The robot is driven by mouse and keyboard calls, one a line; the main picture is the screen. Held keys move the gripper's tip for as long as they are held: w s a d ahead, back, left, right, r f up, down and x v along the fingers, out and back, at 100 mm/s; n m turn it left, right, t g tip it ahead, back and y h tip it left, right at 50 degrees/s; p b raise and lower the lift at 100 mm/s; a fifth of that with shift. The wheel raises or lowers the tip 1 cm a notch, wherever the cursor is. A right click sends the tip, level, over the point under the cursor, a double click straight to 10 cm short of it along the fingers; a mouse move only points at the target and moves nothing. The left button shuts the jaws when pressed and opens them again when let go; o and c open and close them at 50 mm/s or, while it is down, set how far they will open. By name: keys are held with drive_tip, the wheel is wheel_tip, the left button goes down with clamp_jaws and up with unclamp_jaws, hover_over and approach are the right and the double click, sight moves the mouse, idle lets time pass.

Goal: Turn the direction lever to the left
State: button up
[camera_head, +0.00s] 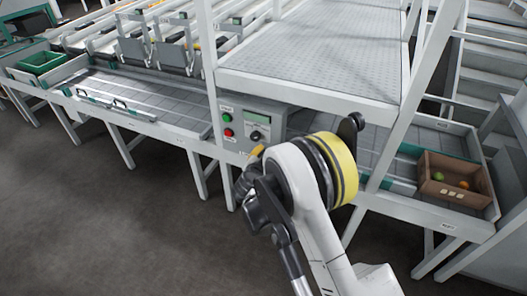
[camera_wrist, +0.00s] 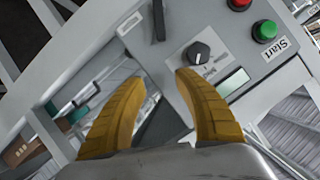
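A grey control panel (camera_head: 270,112) on the frame of the sorting line carries a small black rotary lever (camera_head: 256,135). In the wrist view the lever (camera_wrist: 198,54) is a round black knob with a pale mark, on a white label whose text is too small to read. Which way it is set I cannot tell. My gripper (camera_wrist: 160,77) has two yellow fingers spread apart with nothing between them. The lever is just beyond the right fingertip, apart from it as far as I can tell.
A green button (camera_wrist: 265,31) labelled Start and a red button (camera_wrist: 239,4) are on the same panel, beside a small display (camera_wrist: 231,82). A white post (camera_head: 211,85) stands left of the panel. A cardboard box (camera_head: 455,180) with fruit is at right. Floor at lower left is clear.

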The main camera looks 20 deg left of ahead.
wheel_tip(320, 180, down, 4)
drive_tip(key=s+a, duration=0.2)
drive_tip(key=a, duration=0.1)
drive_tip(key=shift+y, duration=0.4)
drive_tip(key=b+x, duration=0.4)
drive_tip(key=x, duration=0.7)
drive_tip(key=shift+r, duration=0.15)
clamp_jaws()
